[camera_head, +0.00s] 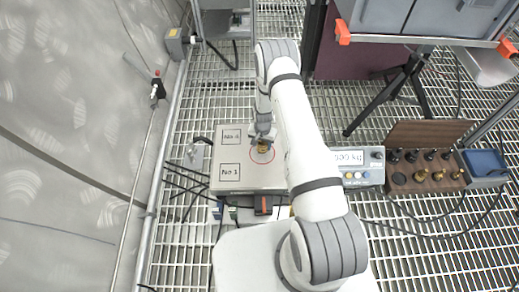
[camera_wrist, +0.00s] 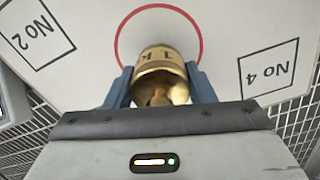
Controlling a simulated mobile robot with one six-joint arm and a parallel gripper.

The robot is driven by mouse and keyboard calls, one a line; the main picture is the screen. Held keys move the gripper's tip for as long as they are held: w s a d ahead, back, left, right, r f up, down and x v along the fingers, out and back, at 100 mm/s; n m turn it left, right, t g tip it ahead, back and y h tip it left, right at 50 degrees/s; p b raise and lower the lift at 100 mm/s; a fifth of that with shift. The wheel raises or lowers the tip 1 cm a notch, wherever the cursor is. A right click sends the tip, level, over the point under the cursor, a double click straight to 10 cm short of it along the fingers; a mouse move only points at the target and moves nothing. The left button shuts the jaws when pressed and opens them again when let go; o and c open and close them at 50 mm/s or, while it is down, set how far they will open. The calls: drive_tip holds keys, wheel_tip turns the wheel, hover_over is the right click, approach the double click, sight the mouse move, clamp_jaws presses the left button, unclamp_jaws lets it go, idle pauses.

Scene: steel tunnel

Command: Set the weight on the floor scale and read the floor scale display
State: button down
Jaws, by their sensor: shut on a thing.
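The brass weight (camera_head: 262,148) is between my gripper's (camera_head: 263,141) fingers at the red circle on the pale floor scale platform (camera_head: 240,154). In the wrist view, the blue fingers (camera_wrist: 160,90) are shut on the brass weight (camera_wrist: 161,66), with dark letters on its side. The red circle shows on the platform (camera_wrist: 95,70) around and beyond it. I cannot tell whether the weight rests on the platform or hangs just above it.
A black tripod (camera_head: 398,85) stands behind the display. The platform has printed "No" squares. Metal grating covers the floor, with cables across it.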

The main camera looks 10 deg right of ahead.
drive_tip(key=shift+f+b, duration=0.35)
drive_tip(key=shift+f, duration=0.95)
drive_tip(key=shift+f, duration=0.2)
drive_tip(key=c, duration=0.6)
unclamp_jaws()
drive_tip(key=shift+c, duration=0.2)
